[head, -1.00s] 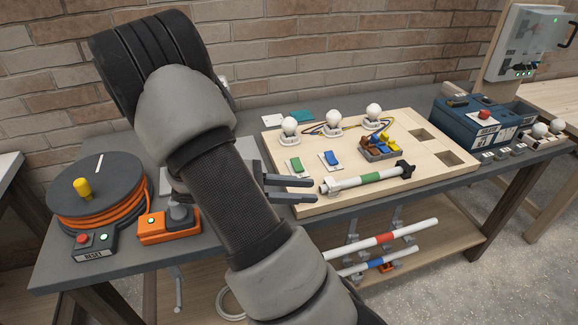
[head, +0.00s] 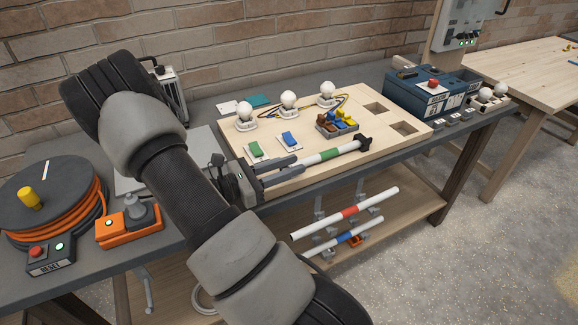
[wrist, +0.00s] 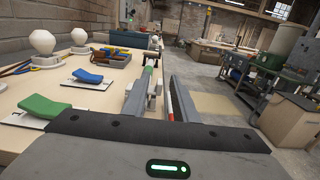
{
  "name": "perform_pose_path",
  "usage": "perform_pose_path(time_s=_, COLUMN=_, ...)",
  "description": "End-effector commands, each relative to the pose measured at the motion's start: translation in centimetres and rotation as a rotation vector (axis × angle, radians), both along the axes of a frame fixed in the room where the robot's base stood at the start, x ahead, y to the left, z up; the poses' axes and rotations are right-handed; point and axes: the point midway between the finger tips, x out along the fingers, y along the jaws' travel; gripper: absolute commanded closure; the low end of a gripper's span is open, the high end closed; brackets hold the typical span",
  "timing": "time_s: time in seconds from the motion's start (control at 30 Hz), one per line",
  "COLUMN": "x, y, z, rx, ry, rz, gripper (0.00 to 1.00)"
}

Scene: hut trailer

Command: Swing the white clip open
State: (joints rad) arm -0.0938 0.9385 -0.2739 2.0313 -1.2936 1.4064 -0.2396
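A white tube with a green band (head: 330,154) and dark ends lies along the front edge of the wooden board. My gripper (head: 296,169) is open at the tube's left end, its two fingers apart and pointing along the tube. In the wrist view my gripper (wrist: 155,112) shows a clear gap between its fingers. Small white parts (wrist: 153,89) show in that gap, near the left finger; they may be the white clip, but its shape and angle are unclear. In the head view my fingers hide the tube's left end. I see nothing gripped.
The wooden board (head: 290,182) carries white bulbs (head: 288,101), a green switch (head: 255,149), a blue switch (head: 289,139) and a block of coloured levers (head: 337,123). Open air lies in front of the board.

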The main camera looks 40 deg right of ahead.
Motion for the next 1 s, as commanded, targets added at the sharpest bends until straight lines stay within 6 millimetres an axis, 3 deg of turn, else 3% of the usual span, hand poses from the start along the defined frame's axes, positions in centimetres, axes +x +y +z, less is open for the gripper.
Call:
perform_pose_path(time_s=0.2, x=0.0, y=0.0, z=0.0, rx=0.0, ry=0.0, rz=0.0, gripper=0.74)
perform_pose_path(time_s=0.37, x=0.0, y=0.0, z=0.0, rx=0.0, ry=-0.001, rz=0.0, gripper=1.0)
perform_pose_path(time_s=0.77, x=0.1, y=0.0, z=0.4, rx=0.011, ry=0.036, rz=0.001, gripper=1.0)
perform_pose_path(time_s=1.0, x=0.4, y=0.0, z=1.3, rx=0.054, ry=0.169, rz=0.001, gripper=1.0)
